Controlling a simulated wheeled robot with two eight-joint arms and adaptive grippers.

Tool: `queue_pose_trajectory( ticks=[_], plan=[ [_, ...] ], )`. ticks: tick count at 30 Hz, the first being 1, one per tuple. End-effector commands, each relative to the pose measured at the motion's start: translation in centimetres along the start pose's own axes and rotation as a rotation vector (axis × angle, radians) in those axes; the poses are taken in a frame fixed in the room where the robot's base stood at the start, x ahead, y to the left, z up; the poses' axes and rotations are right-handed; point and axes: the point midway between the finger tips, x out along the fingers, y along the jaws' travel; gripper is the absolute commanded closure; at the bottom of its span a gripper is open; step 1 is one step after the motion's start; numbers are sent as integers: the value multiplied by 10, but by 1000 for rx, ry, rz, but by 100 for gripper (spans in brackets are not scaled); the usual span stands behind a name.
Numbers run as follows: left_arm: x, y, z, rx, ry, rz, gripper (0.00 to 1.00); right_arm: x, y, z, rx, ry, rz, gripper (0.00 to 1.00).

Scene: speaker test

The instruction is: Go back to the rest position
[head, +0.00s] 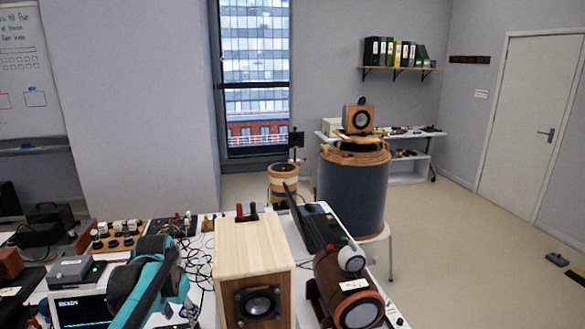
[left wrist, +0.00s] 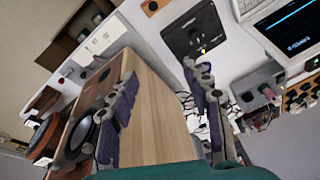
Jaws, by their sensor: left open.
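My left gripper (head: 183,308) is at the lower left of the head view, at the end of my teal and black arm, left of a pale wooden speaker box (head: 255,248). In the left wrist view my left gripper (left wrist: 160,78) has its two dark fingers spread apart, with nothing held. One finger overlaps the wooden speaker box (left wrist: 158,120) in that picture; the other is right of it, over the white table. I cannot tell how near the fingers are to the box. My right gripper is not in view.
A brown cylindrical speaker (head: 340,282) and an open laptop (head: 312,226) stand right of the box. A screen reading READY (head: 83,310), a grey device (head: 76,270) and loose cables crowd the table's left. Open floor (head: 480,270) lies to the right.

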Motion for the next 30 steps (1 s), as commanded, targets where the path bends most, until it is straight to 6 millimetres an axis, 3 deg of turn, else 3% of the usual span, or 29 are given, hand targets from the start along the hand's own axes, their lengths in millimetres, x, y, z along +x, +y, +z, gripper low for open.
queue_pose_trajectory(
  ticks=[3, 8, 12, 18, 23, 30],
  plan=[
    [-22, 36, 32, -30, 72, -15, 51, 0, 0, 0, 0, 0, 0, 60],
    [-36, 76, 78, -78, 171, -23, 51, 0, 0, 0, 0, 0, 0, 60],
    [-36, 107, 119, -122, 259, -18, 51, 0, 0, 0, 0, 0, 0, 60],
    [-22, 137, 164, -170, 356, -1, 51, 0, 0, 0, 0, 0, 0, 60],
    [-14, 146, 180, -190, 392, 9, 51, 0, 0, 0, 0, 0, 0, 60],
    [-13, 147, 181, -193, 397, 10, 51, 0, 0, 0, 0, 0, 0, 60]
  ],
)
